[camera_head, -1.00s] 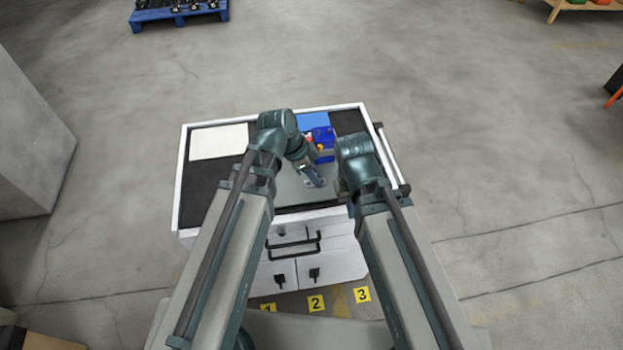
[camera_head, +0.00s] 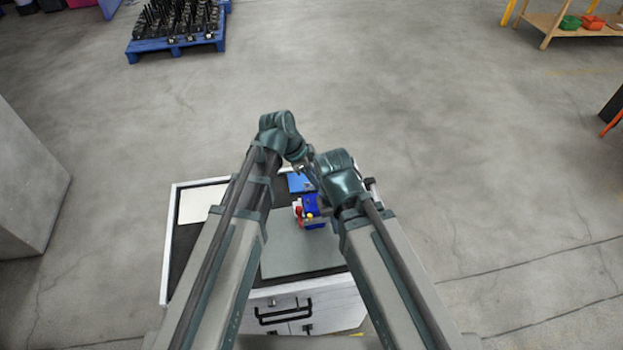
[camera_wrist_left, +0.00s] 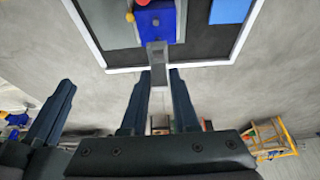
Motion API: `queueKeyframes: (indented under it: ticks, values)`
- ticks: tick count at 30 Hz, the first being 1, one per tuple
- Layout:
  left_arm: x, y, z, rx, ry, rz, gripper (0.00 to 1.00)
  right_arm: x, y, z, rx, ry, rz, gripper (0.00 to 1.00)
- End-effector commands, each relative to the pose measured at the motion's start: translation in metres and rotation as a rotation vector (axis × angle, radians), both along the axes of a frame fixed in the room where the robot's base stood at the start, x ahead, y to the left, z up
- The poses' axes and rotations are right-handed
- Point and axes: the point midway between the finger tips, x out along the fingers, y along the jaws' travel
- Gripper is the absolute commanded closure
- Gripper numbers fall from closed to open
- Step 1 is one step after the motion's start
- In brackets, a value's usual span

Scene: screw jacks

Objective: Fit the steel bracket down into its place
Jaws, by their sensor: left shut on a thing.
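The grey steel bracket (camera_wrist_left: 157,62) shows in the left wrist view as a narrow bar between the fingers of my left gripper (camera_wrist_left: 159,78), which is shut on it. In the head view my left gripper (camera_head: 307,172) is over the far part of the workbench, and the bracket is too small to make out. A blue block (camera_head: 313,209) with red and yellow parts stands on the bench; in the left wrist view this block (camera_wrist_left: 167,22) lies just beyond the bracket. I cannot tell whether they touch. My right gripper (camera_head: 338,178) is beside the left one, its fingers hidden.
The workbench has a white rim (camera_head: 168,240), a grey mat (camera_head: 295,252), a blue mat (camera_head: 299,183) and a white sheet (camera_head: 200,204). A blue pallet (camera_head: 175,45) of dark parts stands far left. Open floor surrounds the bench.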

Motion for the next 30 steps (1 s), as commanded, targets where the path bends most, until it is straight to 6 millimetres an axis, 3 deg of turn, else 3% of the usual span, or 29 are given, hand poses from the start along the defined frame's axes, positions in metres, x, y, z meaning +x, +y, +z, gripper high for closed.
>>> queueKeyframes:
  ticks: [11, 25, 30]
  values:
    - [0.0, 0.0, -0.004, 0.0, 0.0, 0.0, 1.0, 0.0, 0.0, -0.004, 0.0, 0.0, 0.001, 1.0]
    - [0.0, 0.0, -0.046, 0.0, 0.0, 0.0, 1.0, 0.0, 0.0, -0.046, -0.002, 0.0, 0.009, 1.0]
    - [0.0, 0.0, -0.052, 0.0, 0.0, 0.0, 1.0, 0.0, 0.0, -0.052, -0.002, 0.0, 0.01, 1.0]
